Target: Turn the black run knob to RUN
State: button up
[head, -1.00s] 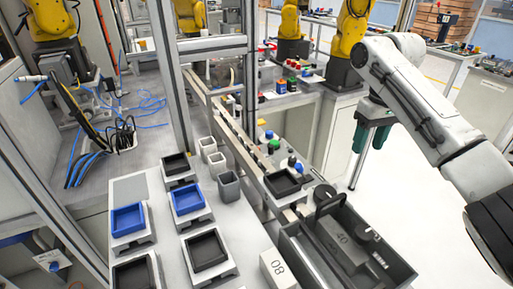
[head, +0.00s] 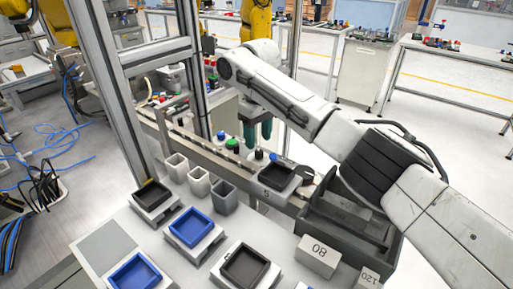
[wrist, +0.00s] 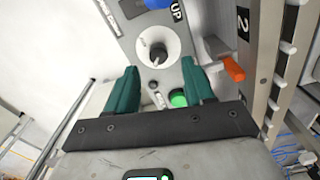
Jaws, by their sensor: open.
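The black knob (wrist: 157,52) sits in a white round collar on a grey panel in the wrist view. In the head view the black knob (head: 259,154) is small, just below the fingertips. My gripper (head: 257,138) points down over the panel with its teal fingers apart. In the wrist view my gripper (wrist: 159,67) is open and empty, and the knob shows between and just beyond its fingertips. I cannot tell the gap to the knob. Its position marking is not readable.
A green button (wrist: 178,98) lies by the right finger, and an orange part (wrist: 233,68) is farther right. A blue button (wrist: 157,3) is beyond the knob. A black tray (head: 279,181) and dark grey bin (head: 390,240) stand near the panel.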

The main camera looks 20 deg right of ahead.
aim_at(259, 151)
jog(key=shift+d+f, duration=0.15)
jog(key=shift+f, duration=2.15)
grip_shut()
